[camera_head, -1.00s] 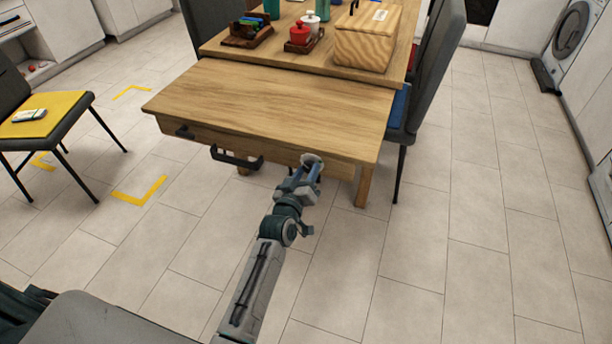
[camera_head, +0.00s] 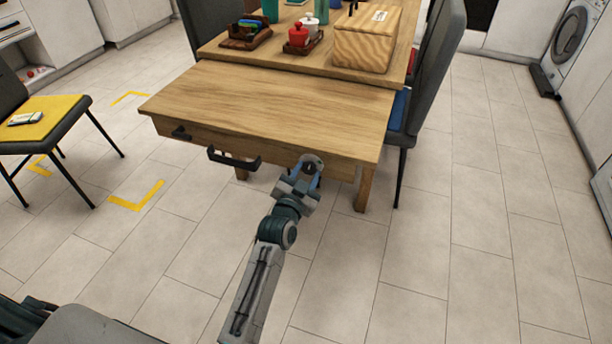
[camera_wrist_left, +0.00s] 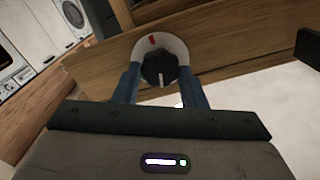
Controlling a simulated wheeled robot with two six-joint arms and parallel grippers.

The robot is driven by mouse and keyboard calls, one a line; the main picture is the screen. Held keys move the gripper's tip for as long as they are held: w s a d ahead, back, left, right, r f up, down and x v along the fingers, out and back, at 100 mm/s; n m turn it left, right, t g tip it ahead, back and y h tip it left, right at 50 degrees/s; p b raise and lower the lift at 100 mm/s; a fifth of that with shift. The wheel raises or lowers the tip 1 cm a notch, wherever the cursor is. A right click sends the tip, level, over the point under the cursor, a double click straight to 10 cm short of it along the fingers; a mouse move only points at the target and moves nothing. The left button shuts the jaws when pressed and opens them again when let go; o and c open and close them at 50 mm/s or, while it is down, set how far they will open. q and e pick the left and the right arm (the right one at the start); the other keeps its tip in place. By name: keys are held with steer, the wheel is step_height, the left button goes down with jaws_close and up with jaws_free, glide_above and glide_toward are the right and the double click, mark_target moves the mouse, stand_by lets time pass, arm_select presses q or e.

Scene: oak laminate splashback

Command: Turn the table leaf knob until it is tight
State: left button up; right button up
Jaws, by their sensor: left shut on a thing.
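The table leaf (camera_head: 270,105) is a pulled-out oak panel at the near end of the table. Its knob (camera_wrist_left: 158,66) is dark and faceted, on a pale round plate with a red mark near the top. A light line on the knob points down, away from the red mark. In the head view the knob's pale plate (camera_head: 313,159) shows at the leaf's front edge, right of centre. My left gripper (camera_head: 309,172) is shut on the knob, with a blue finger on each side in the left wrist view (camera_wrist_left: 160,82). My right gripper is out of view.
A black bar handle (camera_head: 234,161) and a smaller black fitting (camera_head: 181,133) sit left of the knob. A wooden box (camera_head: 366,40) and red jar (camera_head: 298,35) stand on the table behind. Chairs flank it. The tiled floor in front is mostly clear.

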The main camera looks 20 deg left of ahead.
arm_select(q)
steer(key=m, duration=0.2)
steer(key=shift+f+m, duration=0.2)
steer(key=shift+m, duration=0.2)
steer(key=m+b, duration=0.1)
steer(key=m, duration=0.4)
steer(key=shift+m, duration=0.7)
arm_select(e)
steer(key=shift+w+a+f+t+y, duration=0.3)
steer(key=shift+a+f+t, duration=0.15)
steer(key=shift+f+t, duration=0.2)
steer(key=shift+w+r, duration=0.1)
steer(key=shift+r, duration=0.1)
arm_select(q)
steer(key=o, duration=1)
steer(key=shift+r, duration=0.1)
